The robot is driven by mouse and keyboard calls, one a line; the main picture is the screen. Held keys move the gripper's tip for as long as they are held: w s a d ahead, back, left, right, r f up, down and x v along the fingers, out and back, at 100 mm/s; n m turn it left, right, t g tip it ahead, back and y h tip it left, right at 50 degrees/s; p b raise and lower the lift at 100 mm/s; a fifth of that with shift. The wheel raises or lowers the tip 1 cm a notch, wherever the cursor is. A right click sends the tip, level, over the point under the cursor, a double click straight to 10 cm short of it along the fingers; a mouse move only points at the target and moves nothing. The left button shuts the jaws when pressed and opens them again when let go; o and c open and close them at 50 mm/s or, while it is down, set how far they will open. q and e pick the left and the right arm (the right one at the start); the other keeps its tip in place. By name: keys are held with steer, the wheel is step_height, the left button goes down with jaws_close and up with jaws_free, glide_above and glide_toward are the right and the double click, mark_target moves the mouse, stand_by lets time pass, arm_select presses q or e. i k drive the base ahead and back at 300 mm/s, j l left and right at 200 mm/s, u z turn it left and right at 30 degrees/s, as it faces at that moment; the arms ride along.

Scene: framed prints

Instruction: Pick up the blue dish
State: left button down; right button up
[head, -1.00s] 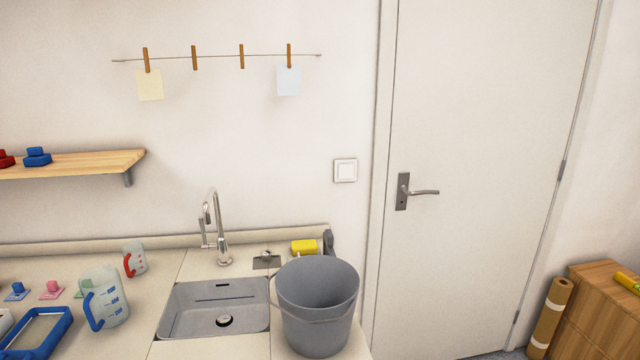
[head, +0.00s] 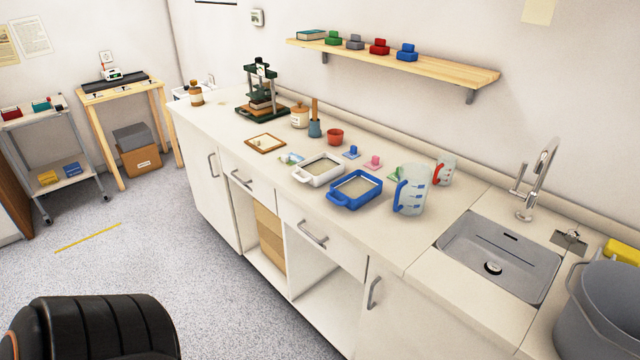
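The blue dish (head: 337,199) is a rectangular tray with a blue rim, a pale inside and handles at its ends. It sits on the counter, just right of a similar white dish (head: 308,181) and left of a clear jug with a blue handle (head: 410,192). Neither of my grippers shows in the head view.
The counter (head: 385,240) has a narrow bare strip in front of the dishes. A sink (head: 462,264) and a grey bucket (head: 600,315) stand to the right. A shelf (head: 440,77) hangs above.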

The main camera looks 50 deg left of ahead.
mark_target(359, 187)
steer(key=u, duration=1.25)
